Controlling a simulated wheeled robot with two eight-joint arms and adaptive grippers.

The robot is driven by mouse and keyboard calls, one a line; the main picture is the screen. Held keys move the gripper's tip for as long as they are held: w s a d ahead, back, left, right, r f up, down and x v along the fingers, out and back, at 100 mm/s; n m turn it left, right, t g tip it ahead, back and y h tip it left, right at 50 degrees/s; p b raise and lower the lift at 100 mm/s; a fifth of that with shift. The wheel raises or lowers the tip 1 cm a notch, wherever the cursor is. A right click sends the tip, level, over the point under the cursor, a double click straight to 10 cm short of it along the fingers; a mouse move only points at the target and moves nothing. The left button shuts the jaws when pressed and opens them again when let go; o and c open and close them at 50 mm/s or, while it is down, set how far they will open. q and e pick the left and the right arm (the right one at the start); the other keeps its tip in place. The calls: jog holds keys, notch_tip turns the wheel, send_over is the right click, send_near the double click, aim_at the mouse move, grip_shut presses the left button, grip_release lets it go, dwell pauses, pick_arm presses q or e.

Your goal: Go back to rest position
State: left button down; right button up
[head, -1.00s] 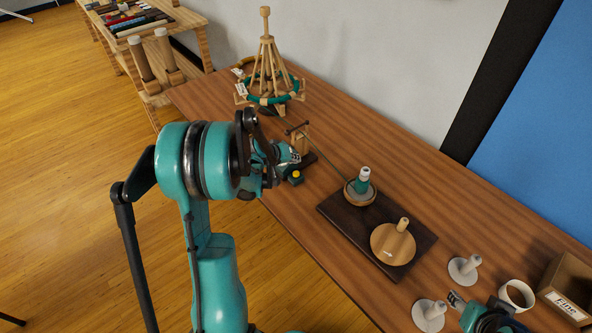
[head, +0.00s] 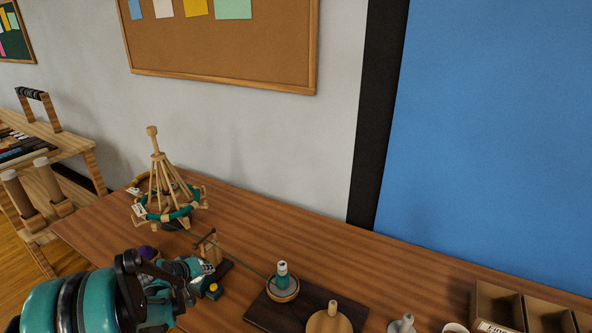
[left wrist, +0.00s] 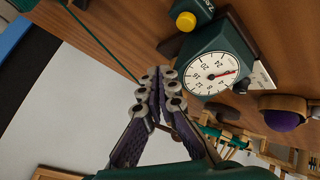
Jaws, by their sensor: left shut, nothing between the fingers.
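My left arm comes in at the lower left of the head view, with its gripper (head: 176,284) over the table's front left part. Its fingers are hard to make out there. In the left wrist view the fingertips (left wrist: 158,90) are together with nothing between them. A dark green dial gauge (left wrist: 222,62) with a yellow knob (left wrist: 186,21) is just beyond them, apart from them as far as I can tell. My right gripper is outside both current views.
The wooden table (head: 255,220) carries a wooden yarn swift (head: 165,190) with green yarn. A dark board (head: 262,312) holds a cone of teal yarn (head: 282,275) and a round wooden piece (head: 328,322). A compartment box (head: 497,302) stands at right. The back middle is clear.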

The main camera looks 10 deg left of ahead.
pick_arm(q)
jog(key=s+d+r+m+g, duration=0.1)
jog(key=s+d+r+m, duration=0.1)
jog(key=s+d+r, duration=0.45)
jog(key=s+d+r+m+g, duration=0.1)
jog(key=s+d+r+m, duration=0.2)
jog(key=d, duration=0.6)
jog(key=s+d+m, duration=0.1)
jog(key=s+d, duration=0.2)
jog(key=s, duration=0.4)
jog(key=s+d+m+y, duration=0.1)
jog(key=s+d, duration=0.3)
jog(key=s, duration=0.4)
jog(key=shift+r+m, duration=0.3)
jog(key=shift+r, duration=0.15)
